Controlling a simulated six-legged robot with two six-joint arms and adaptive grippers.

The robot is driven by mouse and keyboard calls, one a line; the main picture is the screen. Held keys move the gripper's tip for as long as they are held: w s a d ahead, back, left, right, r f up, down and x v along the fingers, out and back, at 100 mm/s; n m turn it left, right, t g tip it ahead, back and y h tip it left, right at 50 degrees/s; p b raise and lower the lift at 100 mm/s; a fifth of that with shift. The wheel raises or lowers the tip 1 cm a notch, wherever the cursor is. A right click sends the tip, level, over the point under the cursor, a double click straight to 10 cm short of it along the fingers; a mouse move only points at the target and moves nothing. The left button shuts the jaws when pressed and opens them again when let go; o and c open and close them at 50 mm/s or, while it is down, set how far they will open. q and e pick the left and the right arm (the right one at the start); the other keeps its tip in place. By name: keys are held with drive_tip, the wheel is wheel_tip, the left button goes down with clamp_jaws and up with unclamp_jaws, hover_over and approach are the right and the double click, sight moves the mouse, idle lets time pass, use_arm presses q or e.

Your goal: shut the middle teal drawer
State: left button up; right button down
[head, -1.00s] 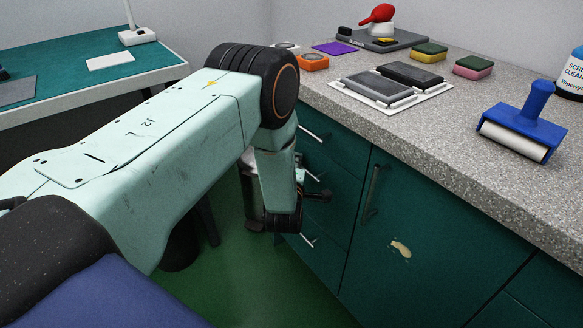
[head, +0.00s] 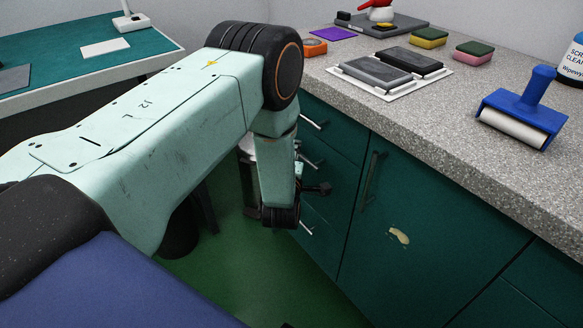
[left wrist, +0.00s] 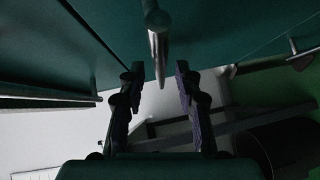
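The middle teal drawer (head: 318,178) is in the cabinet under the counter, with a metal bar handle (head: 313,163). My left arm and wrist partly hide it, and I cannot tell how far out it stands. My left gripper (head: 319,189) is at the drawer fronts, just below that handle in the head view. In the left wrist view its two dark fingers (left wrist: 160,82) are apart, with nothing held between them. A bar handle (left wrist: 158,45) shows end-on just beyond the gap between the fingertips; contact cannot be told. My right gripper is not in view.
Other drawer handles lie above (head: 312,122) and below (head: 307,228). A cabinet door with a bar handle (head: 373,180) is to the right. The speckled counter (head: 450,115) overhangs the fronts and carries a blue lint roller (head: 525,108). Green floor (head: 240,275) is free below.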

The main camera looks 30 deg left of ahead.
use_arm(q)
drive_tip(key=v, duration=0.9)
drive_tip(key=shift+s, duration=0.25)
drive_tip(key=shift+d+r, duration=0.1)
drive_tip(key=s+d+f+m+g+h+p, duration=0.1)
drive_tip(key=s+d+f+m+g+h, duration=0.3)
drive_tip(key=s+f+m+g, duration=0.55)
drive_tip(key=s+d+m+g+h+p, duration=0.1)
drive_tip(key=s+m, duration=0.4)
drive_tip(key=s, duration=0.7)
drive_tip(key=s+d+m+g+h+p, duration=0.1)
drive_tip(key=s+m+g+p, duration=0.2)
drive_tip(key=s, duration=0.9)
drive_tip(key=m+g, duration=0.1)
drive_tip(key=m, duration=0.2)
drive_tip(key=shift+d+h, duration=0.3)
drive_tip(key=shift+d, duration=0.1)
drive_tip(key=shift+g, duration=0.25)
